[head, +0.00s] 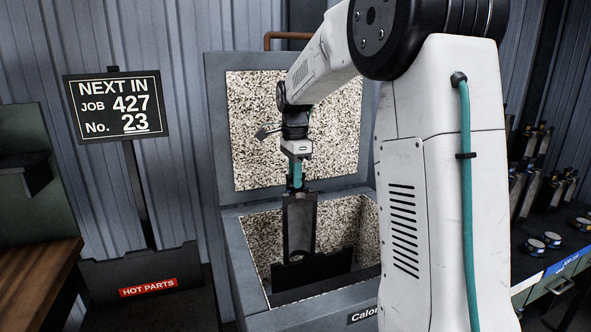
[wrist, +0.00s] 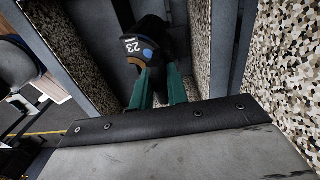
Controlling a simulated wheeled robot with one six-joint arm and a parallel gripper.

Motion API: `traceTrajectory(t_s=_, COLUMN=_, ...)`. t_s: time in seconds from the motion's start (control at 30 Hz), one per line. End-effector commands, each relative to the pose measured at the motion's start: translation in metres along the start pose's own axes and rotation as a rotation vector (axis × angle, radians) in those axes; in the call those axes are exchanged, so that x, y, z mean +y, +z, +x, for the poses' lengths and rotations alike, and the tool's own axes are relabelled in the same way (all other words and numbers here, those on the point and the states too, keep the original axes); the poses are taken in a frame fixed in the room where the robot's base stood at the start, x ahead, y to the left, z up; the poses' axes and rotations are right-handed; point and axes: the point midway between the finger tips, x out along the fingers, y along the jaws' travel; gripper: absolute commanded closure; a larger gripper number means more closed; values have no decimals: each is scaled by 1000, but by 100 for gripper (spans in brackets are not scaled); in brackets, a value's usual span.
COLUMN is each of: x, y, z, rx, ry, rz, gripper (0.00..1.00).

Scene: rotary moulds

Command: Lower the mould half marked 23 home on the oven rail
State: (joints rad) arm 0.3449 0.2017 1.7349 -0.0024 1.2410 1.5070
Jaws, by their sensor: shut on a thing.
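My gripper (head: 296,178), with teal fingers, points down over the open oven in the head view. It is shut on the upper end of a long dark grey mould half (head: 300,222), which hangs roughly upright inside the oven. In the wrist view, a dark end (wrist: 148,45) with a white 23 mark and a blue spot shows beyond the gripper's teal fingers (wrist: 158,90). A black plate-like part (head: 312,270) lies low in the oven at the mould's lower end. I cannot tell whether it is the rail, or whether the mould touches it.
The oven (head: 235,265) has speckled lining and a raised lid (head: 213,110) behind my gripper. Its walls stand close around the mould. A sign (head: 113,108) reads job 427, No. 23. A hot parts bin (head: 145,275) is left; a rack of moulds (head: 545,180) is right.

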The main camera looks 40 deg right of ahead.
Motion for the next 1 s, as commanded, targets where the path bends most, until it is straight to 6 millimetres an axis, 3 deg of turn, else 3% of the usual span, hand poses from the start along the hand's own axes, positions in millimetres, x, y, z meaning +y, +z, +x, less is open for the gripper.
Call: traceTrajectory(t_s=1.0, x=-3, y=0, z=74, rx=0, ry=10, rz=0, gripper=100)
